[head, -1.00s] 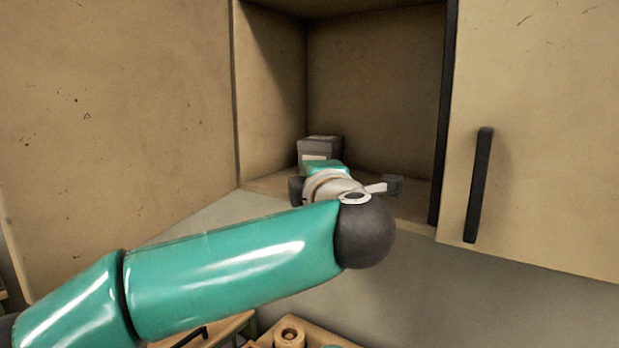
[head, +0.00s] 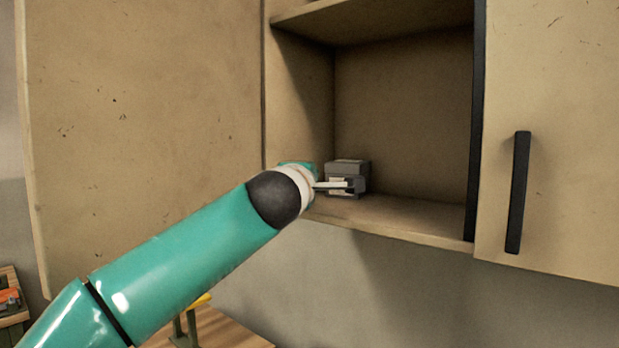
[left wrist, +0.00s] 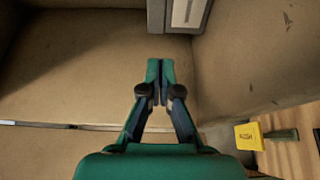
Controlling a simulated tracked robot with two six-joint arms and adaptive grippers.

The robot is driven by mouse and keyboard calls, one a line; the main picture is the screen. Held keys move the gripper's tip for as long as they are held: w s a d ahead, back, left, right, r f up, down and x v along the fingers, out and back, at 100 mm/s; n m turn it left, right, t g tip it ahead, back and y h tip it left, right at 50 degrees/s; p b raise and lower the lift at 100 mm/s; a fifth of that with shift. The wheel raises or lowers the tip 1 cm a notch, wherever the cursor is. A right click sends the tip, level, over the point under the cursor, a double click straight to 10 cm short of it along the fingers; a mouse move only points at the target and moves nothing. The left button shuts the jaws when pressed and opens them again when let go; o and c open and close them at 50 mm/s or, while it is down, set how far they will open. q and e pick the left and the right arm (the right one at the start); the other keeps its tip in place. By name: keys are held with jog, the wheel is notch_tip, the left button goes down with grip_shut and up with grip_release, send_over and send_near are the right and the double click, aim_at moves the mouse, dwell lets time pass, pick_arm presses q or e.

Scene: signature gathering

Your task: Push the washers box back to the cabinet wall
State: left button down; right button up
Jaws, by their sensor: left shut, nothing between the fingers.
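The washers box (head: 347,165) is a small dark grey box with a pale label. It sits on the cabinet's bottom shelf, towards the left side and in front of the back wall. In the left wrist view, part of the box (left wrist: 182,16) shows at the top edge, its label on the right. My left gripper (head: 347,187) is at the shelf, overlapping the box's front in the head view. In the left wrist view my left gripper (left wrist: 160,66) is shut and empty, its tips just short of the box in the picture. I cannot tell whether they touch. My right gripper is out of view.
The cabinet's left door (head: 150,110) stands wide open. Its right door (head: 565,120), with a black handle (head: 518,190), is closed. The shelf (head: 420,215) right of the box is bare. A yellow item (left wrist: 249,136) is over a wooden surface below.

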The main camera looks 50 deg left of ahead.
aim_at(335, 171)
pick_arm(q)
jog(key=p+x, duration=0.1)
jog(key=x, duration=0.5)
jog(key=shift+w+a, duration=0.1)
jog(key=shift+a, duration=0.05)
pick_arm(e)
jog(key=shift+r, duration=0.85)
